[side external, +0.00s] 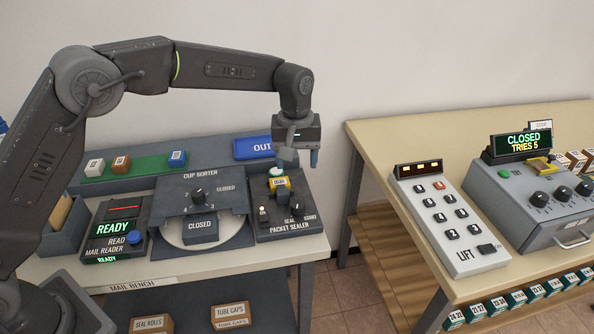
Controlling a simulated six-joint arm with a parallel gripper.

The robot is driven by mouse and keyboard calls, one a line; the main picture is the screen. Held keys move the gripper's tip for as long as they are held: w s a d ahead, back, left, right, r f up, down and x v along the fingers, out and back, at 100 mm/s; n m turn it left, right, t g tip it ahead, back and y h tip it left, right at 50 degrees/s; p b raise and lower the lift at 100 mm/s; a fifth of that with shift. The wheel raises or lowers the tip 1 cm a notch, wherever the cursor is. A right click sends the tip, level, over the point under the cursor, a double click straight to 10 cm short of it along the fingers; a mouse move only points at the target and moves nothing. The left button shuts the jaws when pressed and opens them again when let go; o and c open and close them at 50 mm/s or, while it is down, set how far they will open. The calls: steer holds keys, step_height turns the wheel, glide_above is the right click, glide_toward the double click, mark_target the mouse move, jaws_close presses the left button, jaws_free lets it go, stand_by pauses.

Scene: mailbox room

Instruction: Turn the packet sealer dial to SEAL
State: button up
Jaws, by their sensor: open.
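The packet sealer (290,226) is a dark box at the right end of the mail bench. Its black dial (297,209) sits on the right part of its top, close to the partly readable label "SEA..". Which way the dial points is too small to tell. A yellow packet-like block (279,185) sits at the sealer's back, with a pale green piece above it. My gripper (300,160) is open and points down above the back of the sealer, apart from the dial. Nothing shows between its fingers.
The cup sorter (198,185) reads CLOSED, left of the sealer. The mail reader (115,232) shows READY. A blue OUT box (254,147) stands behind. The right table (380,140) holds a LIFT keypad (449,218) and a dial box (560,208), across a gap.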

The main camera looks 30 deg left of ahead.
mark_target(298, 204)
steer(key=shift+r, duration=0.15)
step_height(298, 204, down, 14)
steer(key=n, duration=1)
steer(key=shift+w+n, duration=0.15)
steer(key=shift+n, duration=0.15)
steer(key=shift+c, duration=0.4)
steer(key=c, duration=0.8)
steer(key=shift+c, duration=0.2)
